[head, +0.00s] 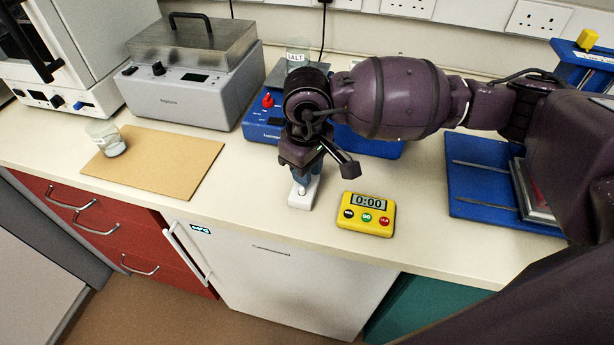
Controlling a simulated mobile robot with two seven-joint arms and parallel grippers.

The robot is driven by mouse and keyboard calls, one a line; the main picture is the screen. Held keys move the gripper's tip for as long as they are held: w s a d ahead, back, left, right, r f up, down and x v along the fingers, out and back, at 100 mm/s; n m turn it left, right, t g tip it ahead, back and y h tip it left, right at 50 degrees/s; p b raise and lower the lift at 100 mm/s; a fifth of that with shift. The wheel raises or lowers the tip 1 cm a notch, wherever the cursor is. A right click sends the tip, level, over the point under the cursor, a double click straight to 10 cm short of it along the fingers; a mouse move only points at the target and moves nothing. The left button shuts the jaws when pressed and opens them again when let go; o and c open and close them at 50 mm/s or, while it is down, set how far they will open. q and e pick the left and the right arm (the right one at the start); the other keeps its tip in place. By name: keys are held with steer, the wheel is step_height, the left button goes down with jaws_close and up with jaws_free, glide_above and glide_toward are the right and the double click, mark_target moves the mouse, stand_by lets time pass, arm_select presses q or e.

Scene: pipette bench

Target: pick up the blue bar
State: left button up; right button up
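My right gripper (302,176) points down over the bench, close above a small white block (301,198). A narrow dark-blue piece (300,180) shows between the gripper and the white block. I cannot tell whether this is the blue bar or part of my fingers. A dark jointed part of my gripper sticks out to the right of it. The wrist hides the space between the fingers, so I cannot see whether they are open or shut. No other separate blue bar is clear on the bench. My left gripper is not in view.
A yellow timer (365,212) reading 0:00 lies right of the white block. Behind my arm is a blue device (262,118); a beaker labelled SALT (297,52) stands farther back. A brown board (163,172) holds a small beaker (107,138). A blue tray (475,178) lies right.

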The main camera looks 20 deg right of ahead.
steer(key=shift+f, duration=0.3)
steer(key=shift+c, duration=0.4)
jaws_close()
steer(key=shift+r, duration=0.15)
